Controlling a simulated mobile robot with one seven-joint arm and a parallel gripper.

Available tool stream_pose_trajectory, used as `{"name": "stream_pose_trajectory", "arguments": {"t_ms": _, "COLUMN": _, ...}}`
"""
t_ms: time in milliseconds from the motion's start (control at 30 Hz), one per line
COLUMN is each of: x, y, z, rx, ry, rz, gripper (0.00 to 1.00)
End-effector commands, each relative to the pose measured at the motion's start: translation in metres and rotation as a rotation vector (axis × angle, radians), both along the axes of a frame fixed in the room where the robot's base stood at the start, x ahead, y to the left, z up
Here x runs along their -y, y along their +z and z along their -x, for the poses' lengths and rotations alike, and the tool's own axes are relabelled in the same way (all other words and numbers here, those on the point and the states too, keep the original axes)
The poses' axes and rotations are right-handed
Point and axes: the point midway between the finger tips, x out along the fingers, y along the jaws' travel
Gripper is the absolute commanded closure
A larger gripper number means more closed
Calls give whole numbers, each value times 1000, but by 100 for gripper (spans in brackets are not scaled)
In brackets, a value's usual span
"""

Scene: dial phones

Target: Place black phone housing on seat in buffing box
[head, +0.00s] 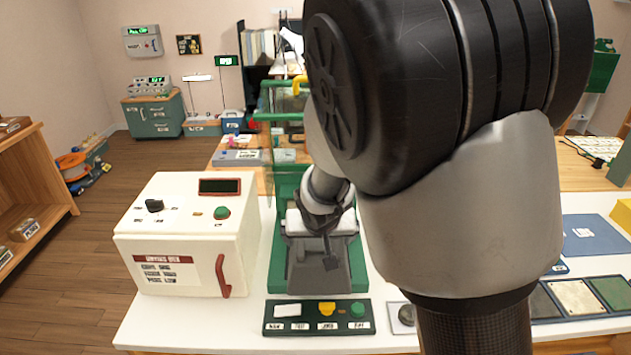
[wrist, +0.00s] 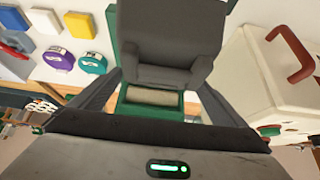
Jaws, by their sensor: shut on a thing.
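The black phone housing (head: 305,268), a dark grey sloped shell, is at the front of the green buffing box in the head view. It also shows between my fingers in the wrist view (wrist: 172,40). My gripper (wrist: 160,82) is shut on it, with a finger at each side. In the head view my arm hides much of the gripper (head: 328,222) and the box. The buffing box has a green base (head: 275,270) and a pale roller (wrist: 152,97) just beyond the housing. The seat is hidden, and I cannot tell whether the housing touches it.
A white box (head: 170,225) with a red handle stands close on the left. A control panel (head: 318,327) with white, yellow and green buttons lies in front. Flat coloured pads (head: 575,297) lie on the right. Purple (wrist: 58,58) and teal (wrist: 92,62) round pieces show in the wrist view.

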Motion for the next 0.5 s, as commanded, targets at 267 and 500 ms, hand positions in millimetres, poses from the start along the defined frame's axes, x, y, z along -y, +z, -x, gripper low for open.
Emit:
{"name": "stream_pose_trajectory", "arguments": {"t_ms": 267, "x": 1, "y": 3, "z": -70, "rx": 3, "ry": -4, "rz": -1, "gripper": 51}}
{"name": "stream_pose_trajectory", "arguments": {"t_ms": 500, "x": 0, "y": -7, "z": -109, "rx": -3, "ry": 0, "rz": 1, "gripper": 51}}
